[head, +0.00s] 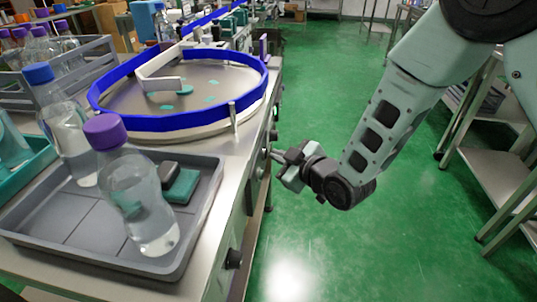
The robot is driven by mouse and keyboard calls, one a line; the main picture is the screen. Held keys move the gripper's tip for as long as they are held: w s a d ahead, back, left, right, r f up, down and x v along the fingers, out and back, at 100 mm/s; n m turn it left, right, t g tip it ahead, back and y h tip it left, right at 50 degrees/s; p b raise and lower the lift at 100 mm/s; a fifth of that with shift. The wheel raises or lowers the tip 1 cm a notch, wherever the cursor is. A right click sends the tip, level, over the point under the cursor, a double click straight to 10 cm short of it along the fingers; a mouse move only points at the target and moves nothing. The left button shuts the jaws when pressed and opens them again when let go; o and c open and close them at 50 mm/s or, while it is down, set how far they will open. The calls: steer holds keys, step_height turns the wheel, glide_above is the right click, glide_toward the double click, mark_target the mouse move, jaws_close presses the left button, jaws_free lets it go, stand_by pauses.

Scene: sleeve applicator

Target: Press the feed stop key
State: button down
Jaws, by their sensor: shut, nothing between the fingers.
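My gripper (273,154) is at the end of my arm, which reaches in from the upper right. It is shut and empty, its tips pointing left at the front panel (256,200) of the steel machine. The tips are close to or at small dark controls on that panel; I cannot tell whether they touch. A dark round control (261,170) shows just left of and below the tips, and another dark one (274,135) just above them. The panel is seen at a steep slant, so no label can be read and I cannot tell which control is the feed stop key.
A round turntable with a blue rim (180,123) stands on the machine top. A grey tray (30,225) in front holds bottles, one purple-capped (140,200). A black knob (233,259) sticks out lower on the panel. Green floor (340,250) is clear; steel shelving (500,170) stands right.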

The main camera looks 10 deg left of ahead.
stand_by(0.5)
steer(key=shift+d, duration=0.7)
steer(key=shift+s+d+b, duration=0.1)
steer(key=shift+d+b, duration=0.35)
steer(key=shift+d, duration=2.1)
